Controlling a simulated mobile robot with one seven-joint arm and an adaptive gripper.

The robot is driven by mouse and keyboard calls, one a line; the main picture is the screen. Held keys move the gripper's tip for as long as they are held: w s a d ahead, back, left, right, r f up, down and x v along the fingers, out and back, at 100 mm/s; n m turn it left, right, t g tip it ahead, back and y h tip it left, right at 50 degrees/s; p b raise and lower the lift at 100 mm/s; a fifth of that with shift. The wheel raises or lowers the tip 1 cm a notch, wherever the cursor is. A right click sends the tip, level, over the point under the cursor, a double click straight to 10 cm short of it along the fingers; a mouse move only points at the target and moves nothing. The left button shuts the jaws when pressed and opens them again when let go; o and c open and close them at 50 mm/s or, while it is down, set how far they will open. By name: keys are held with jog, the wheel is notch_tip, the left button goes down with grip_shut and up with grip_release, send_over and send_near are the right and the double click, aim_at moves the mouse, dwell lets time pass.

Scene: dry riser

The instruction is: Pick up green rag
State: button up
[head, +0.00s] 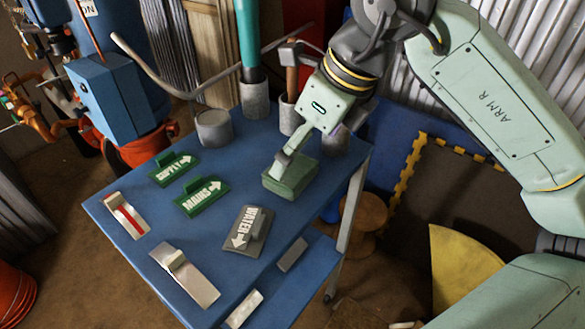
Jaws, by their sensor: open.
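The green rag (291,177) looks like a folded, dull green block on the right part of the blue table, near its right edge. My gripper (284,163) reaches down from the upper right, with its fingertips at the rag's upper left part. The fingers overlap the rag in this view, and I cannot tell if they touch it. The jaws are open, and one finger hides part of the other. The rag rests on the table.
Green signs, SUPPLY (173,170) and MAINS (201,197), and a grey WATER sign (247,231) lie left of the rag. Metal plates (185,275) lie at the front of the blue table (140,255). Grey cups (214,128) holding tools, including a hammer (292,75), stand behind.

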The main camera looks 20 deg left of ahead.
aim_at(293, 168)
jog(key=x, duration=0.6)
jog(key=shift+w+f+p, duration=0.3)
jog(key=shift+w+p, duration=0.05)
jog(key=shift+w, duration=0.05)
jog(key=shift+d, duration=0.1)
jog(key=c, duration=1.2)
